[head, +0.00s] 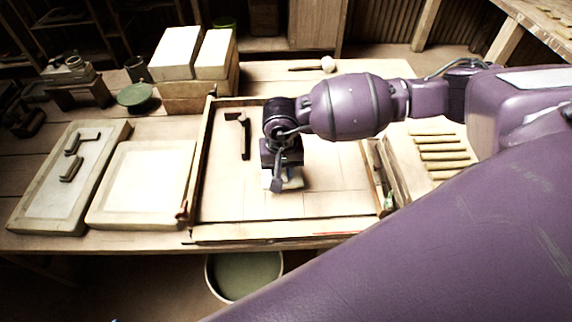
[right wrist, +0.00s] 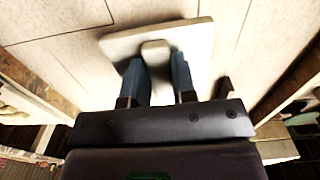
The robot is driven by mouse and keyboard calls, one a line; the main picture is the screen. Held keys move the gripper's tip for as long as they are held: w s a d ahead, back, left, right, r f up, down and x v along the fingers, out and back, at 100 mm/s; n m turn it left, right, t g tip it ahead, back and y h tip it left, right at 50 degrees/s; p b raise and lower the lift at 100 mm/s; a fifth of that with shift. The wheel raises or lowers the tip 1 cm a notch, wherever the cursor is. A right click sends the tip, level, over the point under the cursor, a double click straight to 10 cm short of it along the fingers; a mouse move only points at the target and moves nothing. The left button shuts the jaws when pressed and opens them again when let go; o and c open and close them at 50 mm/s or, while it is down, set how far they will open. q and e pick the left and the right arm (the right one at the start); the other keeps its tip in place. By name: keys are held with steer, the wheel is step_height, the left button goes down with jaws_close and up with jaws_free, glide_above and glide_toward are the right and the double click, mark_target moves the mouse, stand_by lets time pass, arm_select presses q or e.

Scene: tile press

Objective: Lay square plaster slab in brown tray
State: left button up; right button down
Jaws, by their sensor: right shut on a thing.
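My right gripper (head: 277,177) is over the wooden-framed brown tray (head: 300,230) in the middle of the table. It is shut on the raised grip of a pale square plaster slab (head: 294,183). In the right wrist view, the slab (right wrist: 197,38) is slightly turned relative to the board lines, with its grip between my blue fingers (right wrist: 158,75). The slab is inside the frame's outline, low over the pale floor; I cannot tell whether it touches. My gripper hides part of it in the head view. My left gripper is not in view.
A dark angled handle (head: 244,135) lies in the tray's far left part. Two pale framed boards (head: 140,185) lie left of the tray, one with dark handles on it. White blocks (head: 176,53) stand behind. A rack of yellowish sticks (head: 442,153) is at right.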

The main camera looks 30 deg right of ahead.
steer(key=w+r+m, duration=0.1)
steer(key=r+m, duration=0.1)
steer(key=m, duration=0.2)
steer(key=w+d+r+m+b, duration=0.1)
steer(key=w+r+m, duration=0.1)
steer(key=m, duration=0.2)
steer(key=w+r+m, duration=0.1)
steer(key=r+m, duration=0.2)
steer(key=m, duration=0.1)
steer(key=shift+w+d+r+b, duration=0.1)
steer(key=shift+w+d+b, duration=0.05)
steer(key=shift+d+b, duration=0.2)
step_height(320, 180, up, 9)
steer(key=w+d+m+b, duration=0.2)
steer(key=w+m, duration=0.1)
steer(key=m, duration=1.2)
steer(key=shift+m, duration=0.3)
steer(key=f, duration=1.4)
steer(key=shift+s+a+f, duration=0.25)
steer(key=shift+f+b, duration=0.3)
steer(key=shift+f, duration=0.4)
step_height(320, 180, down, 4)
steer(key=shift+r, duration=0.15)
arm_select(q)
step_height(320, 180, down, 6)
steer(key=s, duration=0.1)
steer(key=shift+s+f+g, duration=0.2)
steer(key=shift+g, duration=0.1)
